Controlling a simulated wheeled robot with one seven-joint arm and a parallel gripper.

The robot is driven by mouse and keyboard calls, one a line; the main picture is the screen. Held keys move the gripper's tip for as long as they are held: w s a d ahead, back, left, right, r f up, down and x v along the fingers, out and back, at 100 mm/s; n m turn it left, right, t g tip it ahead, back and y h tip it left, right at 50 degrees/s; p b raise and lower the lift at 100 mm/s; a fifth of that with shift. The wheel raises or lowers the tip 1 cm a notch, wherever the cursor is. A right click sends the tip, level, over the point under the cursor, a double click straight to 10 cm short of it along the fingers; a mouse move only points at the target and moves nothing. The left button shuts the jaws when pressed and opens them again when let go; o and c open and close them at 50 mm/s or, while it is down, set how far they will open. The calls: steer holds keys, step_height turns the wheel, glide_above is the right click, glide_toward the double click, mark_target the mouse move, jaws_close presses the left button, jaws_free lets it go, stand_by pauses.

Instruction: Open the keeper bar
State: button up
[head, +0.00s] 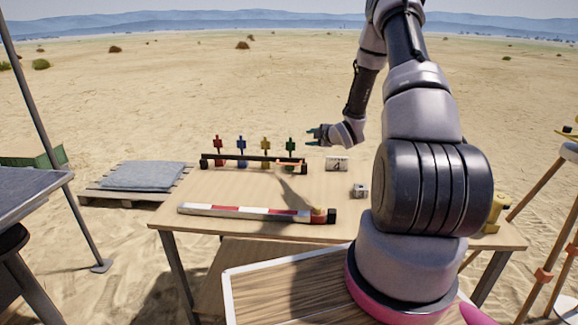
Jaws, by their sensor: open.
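The dark keeper bar (240,158) runs across the back of the wooden table (240,188), in front of a row of upright coloured markers: red (218,146), blue (241,147), yellow (265,147) and green (291,146). A thin orange piece (288,164) shows at the bar's right part. How the bar is fastened is too small to tell. My gripper (312,135) is open and appears empty. In the picture it is just right of the green marker and above the bar's right end, apart from the bar.
A red-and-white scale bar (245,211) lies along the table's front. A small grey block (359,191) and a white label card (337,163) are on the right. A yellow object (495,212) stands at the right edge, partly behind my arm. The table's middle is clear.

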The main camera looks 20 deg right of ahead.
mark_target(289, 164)
steer(key=s+a+f+n+y, duration=0.1)
steer(key=f, duration=0.3)
steer(key=s+a+f+n+t+y, duration=0.1)
steer(key=f, duration=0.3)
steer(key=s+f+n+y, duration=0.1)
steer(key=f+n, duration=0.1)
steer(key=f, duration=0.2)
steer(key=shift+s+a+t, duration=0.3)
steer(key=shift+a+t, duration=0.1)
steer(key=x, duration=1)
steer(key=shift+w+a, duration=0.2)
steer(key=shift+w, duration=0.05)
steer(key=shift+c, duration=0.3)
jaws_close()
